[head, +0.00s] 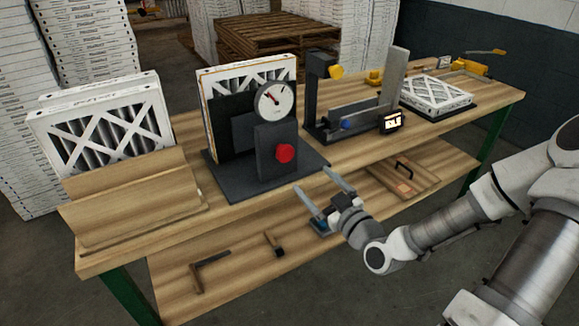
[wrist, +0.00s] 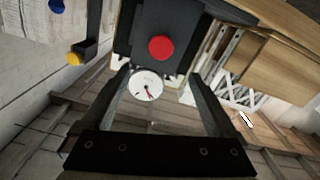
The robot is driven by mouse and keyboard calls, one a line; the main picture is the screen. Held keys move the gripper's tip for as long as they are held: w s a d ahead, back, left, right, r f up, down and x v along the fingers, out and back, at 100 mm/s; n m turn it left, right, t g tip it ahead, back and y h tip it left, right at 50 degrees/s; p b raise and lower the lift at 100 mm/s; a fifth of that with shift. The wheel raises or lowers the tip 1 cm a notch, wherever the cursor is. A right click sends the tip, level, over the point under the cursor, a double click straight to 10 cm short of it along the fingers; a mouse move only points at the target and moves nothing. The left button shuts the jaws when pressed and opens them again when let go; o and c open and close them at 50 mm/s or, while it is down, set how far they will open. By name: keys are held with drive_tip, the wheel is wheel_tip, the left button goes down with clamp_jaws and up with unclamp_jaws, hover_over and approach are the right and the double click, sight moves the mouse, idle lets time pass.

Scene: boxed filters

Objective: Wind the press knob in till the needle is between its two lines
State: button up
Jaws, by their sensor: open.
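The press (head: 262,172) is a dark block on a dark base plate, with a boxed filter (head: 236,75) standing upright in it. Its red knob (head: 285,153) is on the front face and also shows in the wrist view (wrist: 161,48). The round white dial (head: 274,100) sits above the knob and also shows in the wrist view (wrist: 147,86). Its needle is visible, but its two lines are too small to tell. My gripper (head: 311,183) is open and empty, in front of the bench edge, apart from the knob and below and right of it.
A wooden rack (head: 135,200) with filters stands at the left. A dark fixture with a yellow knob (head: 336,71), a blue knob (head: 347,124) and a small display (head: 390,122) stands right of the press. Another filter (head: 436,94) lies farther right. Tools lie on the lower shelf (head: 240,255).

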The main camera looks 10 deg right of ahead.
sight(286, 154)
drive_tip(key=x, duration=1.2)
drive_tip(key=shift+w+a, duration=0.1)
drive_tip(key=c, duration=1.4)
